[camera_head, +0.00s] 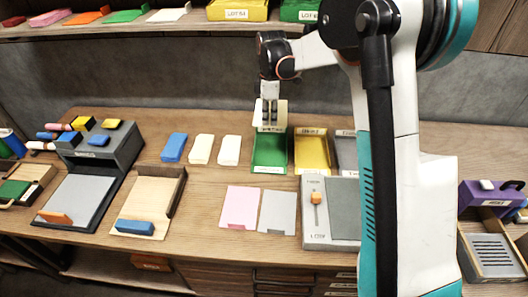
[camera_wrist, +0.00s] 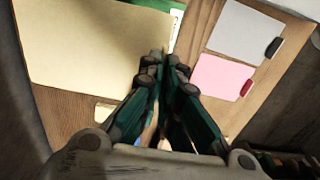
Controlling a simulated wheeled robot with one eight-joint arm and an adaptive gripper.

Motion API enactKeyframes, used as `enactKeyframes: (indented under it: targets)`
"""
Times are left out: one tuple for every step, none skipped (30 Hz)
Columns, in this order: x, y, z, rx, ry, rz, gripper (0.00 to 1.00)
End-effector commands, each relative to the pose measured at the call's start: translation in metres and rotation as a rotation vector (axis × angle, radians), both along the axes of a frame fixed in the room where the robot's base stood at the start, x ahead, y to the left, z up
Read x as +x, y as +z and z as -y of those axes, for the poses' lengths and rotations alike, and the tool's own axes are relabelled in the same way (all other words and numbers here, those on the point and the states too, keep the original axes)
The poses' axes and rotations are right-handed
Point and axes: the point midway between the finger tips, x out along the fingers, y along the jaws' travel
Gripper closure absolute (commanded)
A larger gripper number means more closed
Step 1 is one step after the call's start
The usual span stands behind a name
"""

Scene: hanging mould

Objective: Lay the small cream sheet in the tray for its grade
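My gripper (camera_head: 268,112) hangs over the back of the green tray (camera_head: 269,152), shut on the small cream sheet (camera_head: 279,112). In the wrist view the fingertips (camera_wrist: 168,62) meet at the right edge of the cream sheet (camera_wrist: 90,45), which spreads out to the left. The sheet appears held above the tray, not resting in it. The yellow tray (camera_head: 312,152) stands right of the green one. A grey tray (camera_head: 345,150) stands beyond it, partly hidden by my arm. The tray labels are too small to read.
A pink sheet (camera_head: 240,207) and a grey sheet (camera_head: 277,211) lie in front of the trays. A slider box (camera_head: 316,212) stands to their right. Cream blocks (camera_head: 229,150) and a blue block (camera_head: 174,147) lie left of the green tray. A shelf (camera_head: 130,28) runs above.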

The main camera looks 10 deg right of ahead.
Motion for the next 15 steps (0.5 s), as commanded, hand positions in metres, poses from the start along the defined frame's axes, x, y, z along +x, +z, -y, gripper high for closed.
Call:
enactKeyframes:
  targets:
    - [0.0, -0.012, 0.0, 0.0, 0.0, 0.0, 1.0]
    - [0.0, -0.019, 0.0, 0.0, 0.0, 0.0, 1.0]
    - [0.0, -0.029, 0.0, 0.0, 0.0, 0.0, 1.0]
    - [0.0, -0.036, 0.0, 0.0, 0.0, 0.0, 1.0]
    - [0.0, -0.044, 0.0, 0.0, 0.0, 0.0, 1.0]
    - [0.0, -0.054, 0.0, 0.0, 0.0, 0.0, 1.0]
    - [0.0, -0.061, 0.0, 0.0, 0.0, 0.0, 1.0]
    - [0.0, -0.069, 0.0, 0.0, 0.0, 0.0, 1.0]
    - [0.0, -0.079, 0.0, 0.0, 0.0, 0.0, 1.0]
    - [0.0, -0.086, 0.0, 0.0, 0.0, 0.0, 1.0]
    - [0.0, -0.093, 0.0, 0.0, 0.0, 0.0, 1.0]
    - [0.0, -0.103, 0.0, 0.0, 0.0, 0.0, 1.0]
    - [0.0, -0.11, 0.0, 0.0, 0.0, 0.0, 1.0]
    - [0.0, -0.116, 0.0, 0.0, 0.0, 0.0, 1.0]
    - [0.0, -0.124, 0.0, 0.0, 0.0, 0.0, 1.0]
